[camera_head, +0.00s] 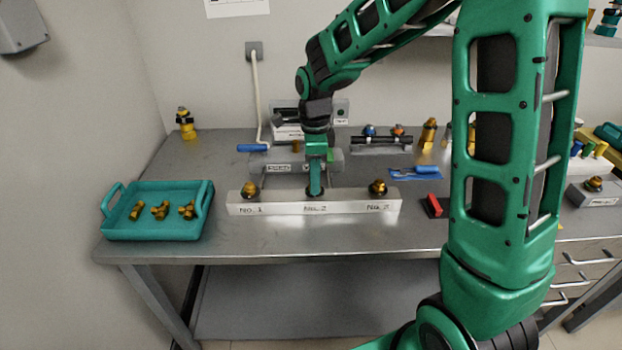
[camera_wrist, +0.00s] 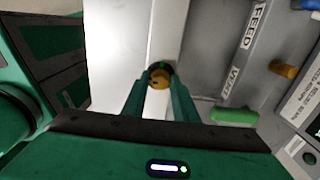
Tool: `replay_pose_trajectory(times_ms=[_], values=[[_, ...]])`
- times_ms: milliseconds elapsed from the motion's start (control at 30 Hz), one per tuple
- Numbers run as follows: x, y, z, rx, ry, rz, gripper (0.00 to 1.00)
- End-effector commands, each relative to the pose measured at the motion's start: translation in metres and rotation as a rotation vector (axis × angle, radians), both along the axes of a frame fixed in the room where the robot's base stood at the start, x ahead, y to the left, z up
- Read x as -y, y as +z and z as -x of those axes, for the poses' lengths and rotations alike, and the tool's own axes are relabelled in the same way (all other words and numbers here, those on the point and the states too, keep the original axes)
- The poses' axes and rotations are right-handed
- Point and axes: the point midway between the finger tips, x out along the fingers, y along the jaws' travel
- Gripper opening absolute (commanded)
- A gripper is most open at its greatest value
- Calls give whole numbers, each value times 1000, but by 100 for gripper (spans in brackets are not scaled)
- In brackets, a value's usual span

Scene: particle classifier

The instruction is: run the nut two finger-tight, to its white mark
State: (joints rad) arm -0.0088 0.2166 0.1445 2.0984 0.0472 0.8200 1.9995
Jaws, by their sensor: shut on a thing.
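A white block (camera_head: 345,207) with labels NO. 1, NO. 2 and NO. 3 lies along the front of the bench. My gripper (camera_head: 315,191) points down at the NO. 2 place, its fingers hiding the nut in the head view. In the wrist view, my gripper (camera_wrist: 160,80) is shut on brass nut two (camera_wrist: 160,76), with the fingertips on both sides of it. The white mark on nut two cannot be made out. Brass fittings stand at NO. 1 (camera_head: 249,190) and NO. 3 (camera_head: 377,187), apart from my gripper.
A teal tray (camera_head: 158,235) with brass fittings sits at the left. A grey FEED unit (camera_head: 268,166) stands close behind the block. A red-and-black piece (camera_head: 433,206) and a blue-handled tool on a blue mat (camera_head: 428,174) lie to the right. The bench front is clear.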

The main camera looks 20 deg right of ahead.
Motion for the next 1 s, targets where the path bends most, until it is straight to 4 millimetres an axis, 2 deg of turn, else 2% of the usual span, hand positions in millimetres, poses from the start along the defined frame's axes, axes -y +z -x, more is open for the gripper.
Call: replay_pose_trajectory(times_ms=[33, 267, 300, 367, 733, 867, 1000], values=[[0, 4, -6, 18, -2, -1, 4], [0, 4, -6, 18, -2, -1, 4], [0, 4, -6, 18, -2, -1, 33], [0, 4, -6, 17, -2, -1, 45], [0, 6, -3, 9, -1, 0, 45], [0, 22, -4, 11, -1, -1, 45], [0, 48, -5, 13, -2, -1, 45]])
